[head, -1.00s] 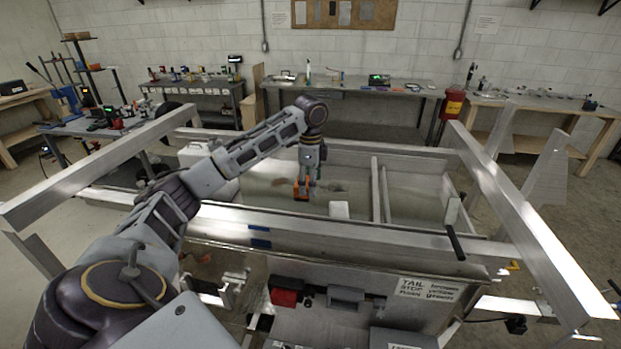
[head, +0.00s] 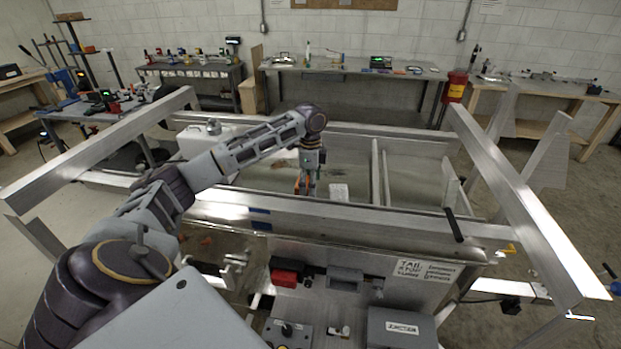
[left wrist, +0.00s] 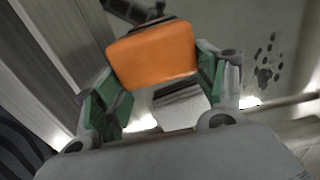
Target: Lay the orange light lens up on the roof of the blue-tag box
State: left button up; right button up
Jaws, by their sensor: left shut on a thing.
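The orange light (left wrist: 152,54) is a rounded rectangular block with a plain orange face towards the left wrist camera. My left gripper (left wrist: 155,85) is shut on it, one green-padded finger at each side. In the head view, my left gripper (head: 306,186) hangs over the trailer bed, behind the near rail, and a bit of orange shows at its tips. A small pale box (head: 339,191) with dark print on top stands just right of it. I cannot make out a blue tag on either. My right gripper is out of view.
Slanted aluminium beams stand left and right (head: 520,200). A white jug (head: 213,127) is behind my left arm. A red lamp (head: 284,277) and a grey junction box (head: 400,326) are in front.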

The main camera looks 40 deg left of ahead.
pick_arm(q)
jog(key=shift+f, duration=0.75)
dwell(0.8)
jog(key=o, duration=1.2)
jog(key=shift+r, duration=0.2)
jog(key=shift+r, duration=4.25)
